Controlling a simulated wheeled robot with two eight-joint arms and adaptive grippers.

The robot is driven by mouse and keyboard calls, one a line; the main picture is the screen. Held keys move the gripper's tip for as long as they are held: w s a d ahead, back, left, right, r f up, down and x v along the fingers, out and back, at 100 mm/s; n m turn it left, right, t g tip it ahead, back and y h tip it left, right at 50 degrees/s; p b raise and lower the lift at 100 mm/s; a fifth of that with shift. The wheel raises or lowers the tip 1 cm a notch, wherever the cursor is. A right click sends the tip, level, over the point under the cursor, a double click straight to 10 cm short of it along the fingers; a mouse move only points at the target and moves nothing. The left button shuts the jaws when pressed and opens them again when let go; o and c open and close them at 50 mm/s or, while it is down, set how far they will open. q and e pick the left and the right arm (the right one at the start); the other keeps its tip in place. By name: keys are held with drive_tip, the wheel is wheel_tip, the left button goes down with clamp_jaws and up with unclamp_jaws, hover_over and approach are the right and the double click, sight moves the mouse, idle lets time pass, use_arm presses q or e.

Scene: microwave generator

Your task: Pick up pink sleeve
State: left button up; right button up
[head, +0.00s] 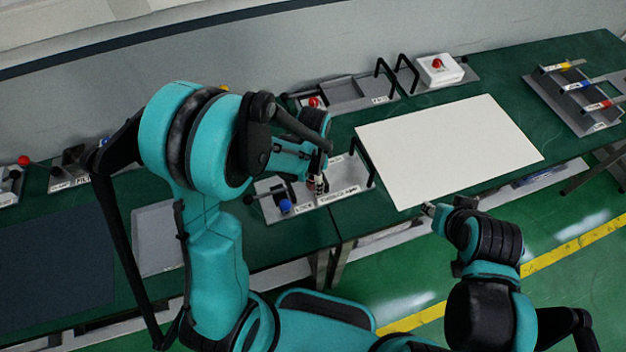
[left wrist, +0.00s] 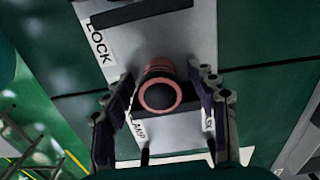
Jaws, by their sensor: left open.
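The pink sleeve (left wrist: 160,68) is a short pink cylinder with a pink rim around a dark round centre. In the left wrist view it sits above a grey plate, between the two dark fingers of my left gripper (left wrist: 160,112). The fingers are open, one on each side of it, with gaps visible. In the head view my left gripper (head: 318,184) points down over the plate labelled toggle clamp, and largely hides the sleeve. My right gripper (head: 432,208) is near the front edge of the white board; its fingers are too small to read.
A grey lock plate (head: 268,209) with a blue knob (head: 285,206) lies just left of my left gripper. A white board (head: 450,150) covers the table to the right.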

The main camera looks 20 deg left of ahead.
use_arm(q)
drive_tip(key=c, duration=1.3)
drive_tip(key=shift+r, duration=0.15)
